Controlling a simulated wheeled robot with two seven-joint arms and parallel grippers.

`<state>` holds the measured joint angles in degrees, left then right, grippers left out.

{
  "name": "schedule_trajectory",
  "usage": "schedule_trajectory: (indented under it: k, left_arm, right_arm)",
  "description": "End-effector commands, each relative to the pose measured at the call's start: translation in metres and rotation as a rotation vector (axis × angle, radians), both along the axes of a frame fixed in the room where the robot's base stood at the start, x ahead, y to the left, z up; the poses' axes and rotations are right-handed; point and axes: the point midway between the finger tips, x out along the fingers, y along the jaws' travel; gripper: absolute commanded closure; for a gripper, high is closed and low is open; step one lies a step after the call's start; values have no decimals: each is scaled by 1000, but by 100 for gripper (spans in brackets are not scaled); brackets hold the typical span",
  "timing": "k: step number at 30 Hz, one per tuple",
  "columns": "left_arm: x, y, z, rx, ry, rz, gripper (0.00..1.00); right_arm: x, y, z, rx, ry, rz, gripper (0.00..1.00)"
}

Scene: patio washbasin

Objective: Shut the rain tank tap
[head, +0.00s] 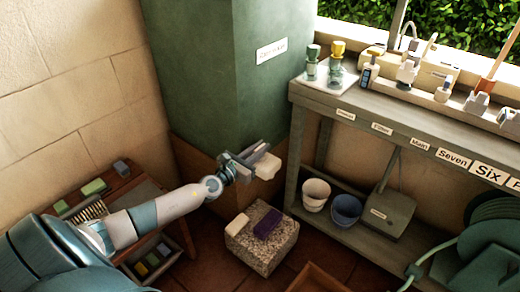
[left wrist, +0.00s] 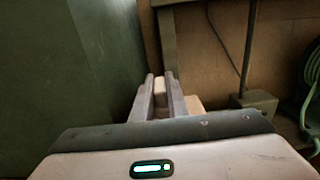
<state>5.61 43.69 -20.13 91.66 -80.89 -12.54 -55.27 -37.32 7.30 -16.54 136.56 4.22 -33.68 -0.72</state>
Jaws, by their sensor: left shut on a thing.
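The rain tank is a tall green block (head: 205,70) with a white label on its right face; its side also fills the left of the left wrist view (left wrist: 60,70). My left gripper (head: 255,158) is at the tank's lower front edge, shut on a small cream-coloured piece (left wrist: 160,86) between its fingers. A cream block (head: 268,166) shows just beyond the fingers in the head view. It looks like part of the tap, but the fingers hide its joint to the tank. I cannot tell how far the tap is turned. My right gripper is not in view.
A speckled stone block (head: 262,248) below the gripper bears a white and a purple piece. A grey bench (head: 400,118) with labels and bottles stands at right, with two buckets (head: 346,208) beneath. A green hose reel (head: 490,235) is at lower right, a low wooden table (head: 128,185) at left.

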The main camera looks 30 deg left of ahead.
Motion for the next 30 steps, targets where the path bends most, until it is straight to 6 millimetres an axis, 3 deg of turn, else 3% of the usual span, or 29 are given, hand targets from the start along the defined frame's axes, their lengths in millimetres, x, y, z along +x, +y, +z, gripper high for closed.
schedule_trajectory:
  k: [3, 4, 6, 20, 30]
  left_arm:
    - [1, 1, 3, 1, -4, 1, 100]
    - [1, 1, 3, 1, -4, 1, 84]
    - [1, 1, 3, 1, -4, 1, 68]
    - [-4, 1, 0, 0, 0, 1, 68]
    - [-36, 4, -1, 1, 1, 0, 68]
  right_arm:
    - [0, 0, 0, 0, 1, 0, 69]
    - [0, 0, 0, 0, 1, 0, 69]
    - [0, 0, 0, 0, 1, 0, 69]
    - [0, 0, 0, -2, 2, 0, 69]
    - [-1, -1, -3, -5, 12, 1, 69]
